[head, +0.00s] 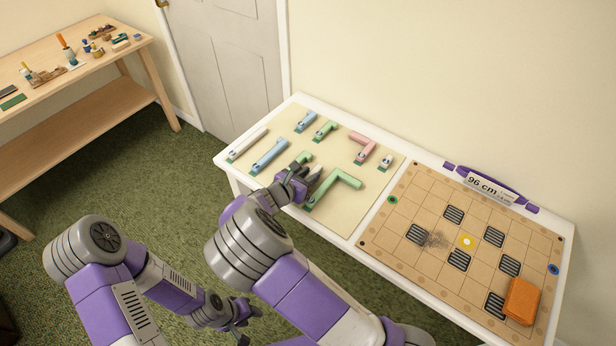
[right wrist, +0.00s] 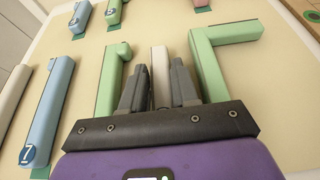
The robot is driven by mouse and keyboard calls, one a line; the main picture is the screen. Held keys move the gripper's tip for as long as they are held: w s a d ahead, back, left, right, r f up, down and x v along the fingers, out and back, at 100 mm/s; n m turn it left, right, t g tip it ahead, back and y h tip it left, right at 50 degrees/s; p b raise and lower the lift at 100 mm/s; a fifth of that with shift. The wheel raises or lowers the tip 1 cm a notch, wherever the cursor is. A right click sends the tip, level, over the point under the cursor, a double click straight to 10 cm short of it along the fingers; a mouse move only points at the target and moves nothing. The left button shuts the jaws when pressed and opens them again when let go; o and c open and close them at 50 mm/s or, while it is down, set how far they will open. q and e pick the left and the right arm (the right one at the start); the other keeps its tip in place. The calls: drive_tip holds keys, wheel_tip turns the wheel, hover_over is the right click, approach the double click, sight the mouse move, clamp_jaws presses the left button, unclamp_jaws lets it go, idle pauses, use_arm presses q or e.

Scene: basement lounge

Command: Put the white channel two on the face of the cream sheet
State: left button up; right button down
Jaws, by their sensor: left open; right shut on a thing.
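The cream sheet (head: 290,143) lies on the left part of the white table, with coloured channels on its face. My right gripper (head: 308,178) is over the sheet, between a short green channel and a larger green L-shaped channel (head: 338,184). In the right wrist view my right gripper (right wrist: 160,88) is shut on a white channel (right wrist: 159,62), which stands out between the fingers. Its number is hidden, and I cannot tell whether it touches the sheet. My left gripper (head: 248,324) is open and empty, low in front of the table.
Another long white channel (head: 247,144) and blue, green and pink (head: 364,147) channels surround my right gripper. A brown grid board (head: 400,262) with dark grilles and an orange block (head: 522,301) fills the table's right part. A wooden bench (head: 100,100) stands far left.

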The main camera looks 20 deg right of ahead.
drive_tip(key=shift+f, duration=0.1)
drive_tip(key=c, duration=1.1)
unclamp_jaws()
drive_tip(key=shift+s+a+r, duration=0.1)
drive_tip(key=shift+a+r, duration=0.05)
drive_tip(key=shift+r, duration=0.15)
drive_tip(key=p+v, duration=0.4)
drive_tip(key=v, duration=0.6)
drive_tip(key=shift+s+a+r, duration=0.2)
drive_tip(key=shift+a, duration=0.05)
drive_tip(key=shift+s+a+r, duration=0.1)
drive_tip(key=shift+s+a, duration=0.2)
